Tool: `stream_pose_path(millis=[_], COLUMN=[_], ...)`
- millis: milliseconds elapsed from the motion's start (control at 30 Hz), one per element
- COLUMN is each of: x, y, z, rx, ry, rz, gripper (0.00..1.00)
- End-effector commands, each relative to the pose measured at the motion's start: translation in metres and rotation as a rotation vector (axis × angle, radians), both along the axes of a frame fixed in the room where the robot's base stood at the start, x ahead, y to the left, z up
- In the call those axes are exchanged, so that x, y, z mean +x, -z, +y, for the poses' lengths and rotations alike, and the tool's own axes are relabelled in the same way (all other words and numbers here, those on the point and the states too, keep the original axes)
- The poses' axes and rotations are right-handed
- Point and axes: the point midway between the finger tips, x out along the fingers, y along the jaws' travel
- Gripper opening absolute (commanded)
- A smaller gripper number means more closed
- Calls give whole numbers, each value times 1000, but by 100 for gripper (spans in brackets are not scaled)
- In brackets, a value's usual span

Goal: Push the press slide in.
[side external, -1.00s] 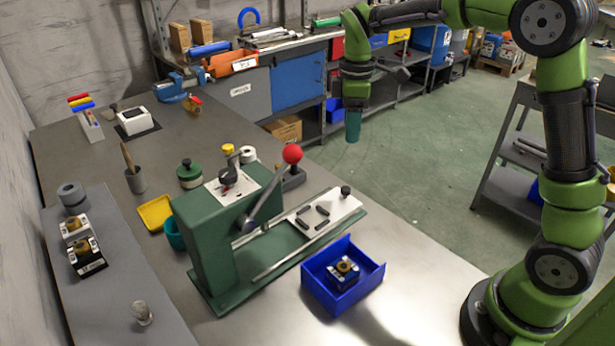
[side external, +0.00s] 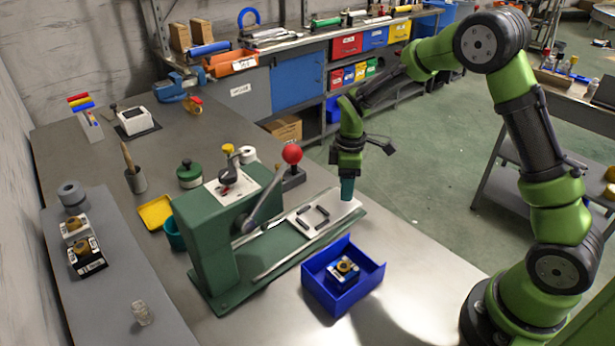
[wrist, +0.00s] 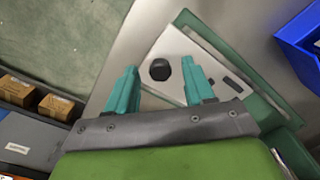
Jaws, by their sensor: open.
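The press slide (side external: 328,212) is a pale metal plate with several dark bars on it. It lies out on the rails of the green press (side external: 212,245), to the right of the press body. In the wrist view the slide (wrist: 176,50) carries a round black knob (wrist: 160,69) near its end. My gripper (side external: 347,190) is over that outer end and hides the knob in the side view. In the wrist view my gripper (wrist: 159,82) has its teal fingers apart, with the knob showing between their tips. I cannot tell whether they touch it.
A blue bin (side external: 343,287) holding a small block stands on the bench in front of the slide. A yellow tray (side external: 156,212) and a teal cup (side external: 175,234) stand left of the press.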

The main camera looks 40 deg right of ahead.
Motion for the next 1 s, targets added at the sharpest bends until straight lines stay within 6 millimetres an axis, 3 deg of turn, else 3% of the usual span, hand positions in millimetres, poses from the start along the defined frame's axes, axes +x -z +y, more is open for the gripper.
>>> stream_pose_path(millis=[267,600,867,1000], x=[0,0,0,1], y=[1,1,1,1], z=[0,0,2,23], rx=[0,0,0,2], ry=[0,0,0,-5], rz=[0,0,0,-1], gripper=[51,0,0,0])
